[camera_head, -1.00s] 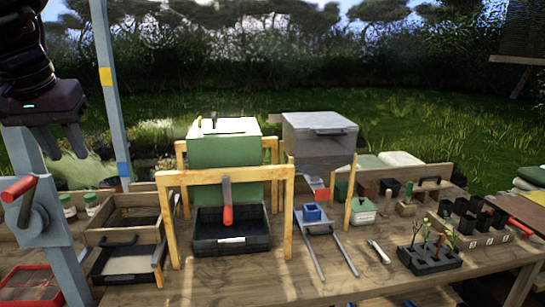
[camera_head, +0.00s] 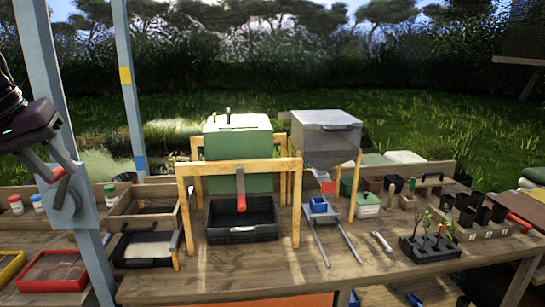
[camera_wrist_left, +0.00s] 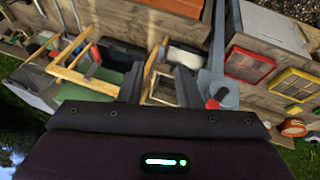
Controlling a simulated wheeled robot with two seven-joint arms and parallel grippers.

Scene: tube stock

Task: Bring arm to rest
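My left gripper (camera_head: 58,174) is at the left edge of the head view, tilted, above the left end of the bench. It overlaps a grey-blue post (camera_head: 45,60) with a red crank handle; I cannot tell whether they touch. In the left wrist view its two fingers (camera_wrist_left: 160,82) stand apart, with only bench and background between them. The gripper is open and empty. My right arm and gripper are in neither view.
A wooden bench (camera_head: 205,285) carries a green box (camera_head: 238,150) behind a wooden frame, a black tray (camera_head: 242,235), a grey hopper (camera_head: 325,135) and a seedling block (camera_head: 430,252). Red-rimmed (camera_head: 52,270) and yellow-rimmed trays lie at left.

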